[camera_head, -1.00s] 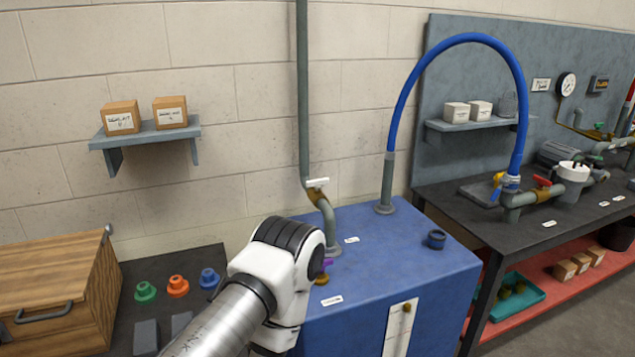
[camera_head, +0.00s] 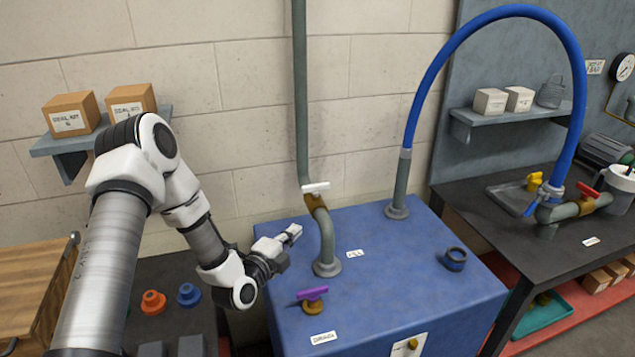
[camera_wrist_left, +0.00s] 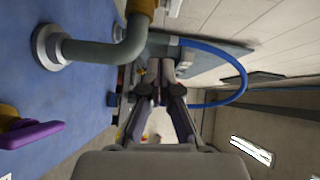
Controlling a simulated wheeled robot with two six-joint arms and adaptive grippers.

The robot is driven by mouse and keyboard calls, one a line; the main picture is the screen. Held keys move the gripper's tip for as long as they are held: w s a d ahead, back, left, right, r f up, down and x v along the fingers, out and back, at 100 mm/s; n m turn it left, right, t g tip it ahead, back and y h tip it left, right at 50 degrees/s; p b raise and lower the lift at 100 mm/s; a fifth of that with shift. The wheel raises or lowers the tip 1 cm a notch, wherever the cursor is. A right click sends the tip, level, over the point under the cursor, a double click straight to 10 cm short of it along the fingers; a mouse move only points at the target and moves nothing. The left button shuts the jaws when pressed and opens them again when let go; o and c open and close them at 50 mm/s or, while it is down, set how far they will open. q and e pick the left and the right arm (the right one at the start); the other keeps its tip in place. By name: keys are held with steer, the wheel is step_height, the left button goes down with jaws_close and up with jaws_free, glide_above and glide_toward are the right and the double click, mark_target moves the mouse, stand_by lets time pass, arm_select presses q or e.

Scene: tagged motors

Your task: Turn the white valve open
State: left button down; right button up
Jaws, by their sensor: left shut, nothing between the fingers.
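The white valve handle (camera_head: 316,187) sits crosswise on a brass body (camera_head: 315,202) where the grey pipe meets the blue tank's bent inlet pipe (camera_head: 327,245). In the wrist view a white piece of it (camera_wrist_left: 174,8) shows at the top edge, beside the brass body (camera_wrist_left: 143,7). My left gripper (camera_head: 293,233) is shut and empty, above the tank's left part, below and left of the white handle and apart from it. Its closed fingers (camera_wrist_left: 160,70) also show in the wrist view. My right gripper is not in view.
A purple-handled valve (camera_head: 313,294) stands on the blue tank (camera_head: 390,300) in front of the inlet pipe. A blue hose (camera_head: 440,60) arches to the right bench. A shelf with boxes (camera_head: 70,113) is behind my left arm. The tank top's middle is mostly clear.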

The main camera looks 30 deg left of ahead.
arm_select(q)
steer(key=w+a+r, duration=0.1)
steer(key=p, duration=0.2)
glide_toward(312, 188)
steer(key=w+d, duration=0.3)
steer(key=w, duration=0.1)
steer(key=shift+w+a+f+m+t, duration=0.15)
steer(key=shift+w+a, duration=0.25)
steer(key=shift+a, duration=0.2)
steer(key=shift+w+a+m+t, duration=0.15)
steer(key=shift+w+a, duration=0.3)
steer(key=shift+a, duration=0.2)
steer(key=shift+w+a+f+p, duration=0.1)
steer(key=shift+w+a+p, duration=0.2)
steer(key=shift+a, duration=0.15)
steer(key=shift+f, duration=0.1)
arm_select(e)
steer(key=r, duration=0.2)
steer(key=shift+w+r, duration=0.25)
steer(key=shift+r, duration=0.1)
arm_select(q)
steer(key=shift+d, duration=0.1)
